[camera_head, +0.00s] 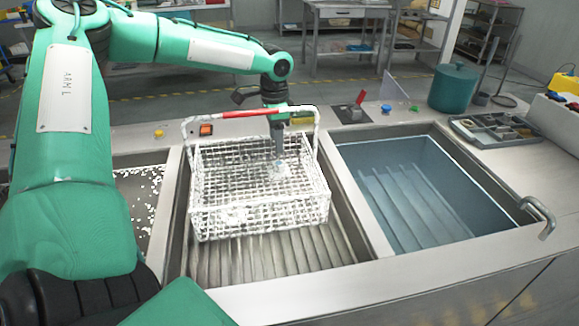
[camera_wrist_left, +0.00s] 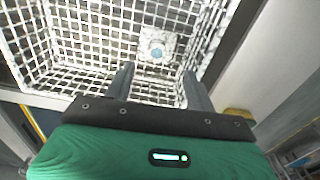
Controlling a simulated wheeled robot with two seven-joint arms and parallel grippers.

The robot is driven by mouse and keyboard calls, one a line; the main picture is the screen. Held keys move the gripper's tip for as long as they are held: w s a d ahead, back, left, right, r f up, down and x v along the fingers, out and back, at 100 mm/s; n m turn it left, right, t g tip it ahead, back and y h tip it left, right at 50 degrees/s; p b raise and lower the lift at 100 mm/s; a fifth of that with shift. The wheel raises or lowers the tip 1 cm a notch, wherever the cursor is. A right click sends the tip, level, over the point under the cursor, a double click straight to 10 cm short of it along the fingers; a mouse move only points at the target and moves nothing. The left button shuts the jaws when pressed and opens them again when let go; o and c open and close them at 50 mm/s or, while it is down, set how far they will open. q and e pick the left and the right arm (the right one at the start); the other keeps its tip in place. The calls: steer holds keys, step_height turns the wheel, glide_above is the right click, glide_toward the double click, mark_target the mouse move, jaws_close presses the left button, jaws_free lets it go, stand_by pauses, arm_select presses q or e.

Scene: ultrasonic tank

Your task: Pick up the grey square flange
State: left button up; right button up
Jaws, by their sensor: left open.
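The grey square flange (camera_wrist_left: 155,47) shows in the left wrist view as a pale square plate with a round bluish centre. It lies on the mesh floor inside the white wire basket (camera_wrist_left: 82,82). In the head view the basket (camera_head: 262,227) is over the middle basin, and the flange (camera_head: 279,171) is a small pale shape below my fingers, partly screened by mesh. My left gripper (camera_head: 278,152) points down into the basket, open and empty; in the left wrist view its fingers (camera_wrist_left: 159,80) are apart, with the flange beyond them. My right gripper is not in view.
The basket's handle has a red grip (camera_head: 240,113) close to my left wrist. A water-filled tank (camera_head: 400,190) lies to the right, with a bent metal pipe (camera_head: 540,215) at its edge. A grey tray of parts (camera_head: 492,131) and a teal canister (camera_head: 453,88) stand behind.

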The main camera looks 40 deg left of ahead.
mark_target(279, 162)
arm_select(q)
steer(key=f, duration=0.8)
steer(key=shift+d+f, duration=0.15)
steer(key=shift+d, duration=0.1)
steer(key=shift+c, duration=0.5)
steer(key=c, duration=1.1)
